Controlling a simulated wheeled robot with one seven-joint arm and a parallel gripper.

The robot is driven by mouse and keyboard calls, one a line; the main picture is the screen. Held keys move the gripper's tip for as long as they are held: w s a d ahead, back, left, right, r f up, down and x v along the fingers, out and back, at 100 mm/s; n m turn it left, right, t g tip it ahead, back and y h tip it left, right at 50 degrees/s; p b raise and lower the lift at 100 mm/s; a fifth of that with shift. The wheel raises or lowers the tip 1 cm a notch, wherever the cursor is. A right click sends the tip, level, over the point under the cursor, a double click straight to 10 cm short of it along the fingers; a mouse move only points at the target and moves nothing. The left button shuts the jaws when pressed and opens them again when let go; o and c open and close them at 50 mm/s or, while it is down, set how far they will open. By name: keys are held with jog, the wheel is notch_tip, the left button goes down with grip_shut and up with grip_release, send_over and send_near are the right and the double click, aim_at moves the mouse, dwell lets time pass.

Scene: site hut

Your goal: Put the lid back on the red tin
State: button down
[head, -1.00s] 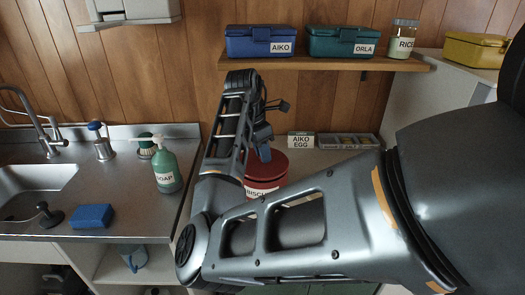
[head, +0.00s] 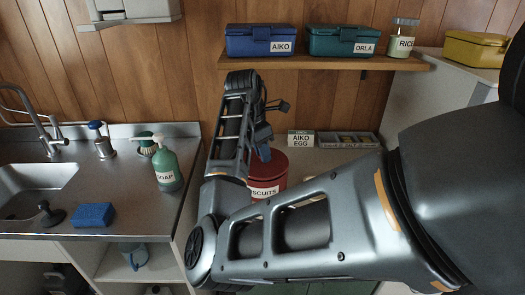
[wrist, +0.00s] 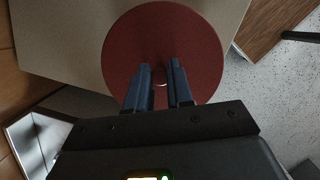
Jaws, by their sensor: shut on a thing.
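The red tin (head: 267,189), labelled as biscuits, stands on the counter behind my forearm, which hides part of it. Its round red lid (wrist: 195,45) fills the middle of the wrist view, seen from above. In the head view the lid shows at the top of the tin, lined up with it; I cannot tell if it is fully seated. My gripper (wrist: 160,86) is shut on the lid's small knob at the centre, with blue fingers on either side. In the head view a blue finger shows just above the lid.
A shelf (head: 320,62) above holds a blue box (head: 259,40), a green box (head: 344,41) and a rice jar (head: 402,38). A soap bottle (head: 166,167) stands left, by the sink.

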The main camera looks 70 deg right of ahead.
dwell(0.8)
jog(key=shift+c, duration=2.2)
grip_release()
jog(key=shift+r, duration=0.1)
jog(key=shift+r, duration=3.35)
jog(key=shift+c, duration=0.2)
grip_shut()
jog(key=shift+f, duration=0.35)
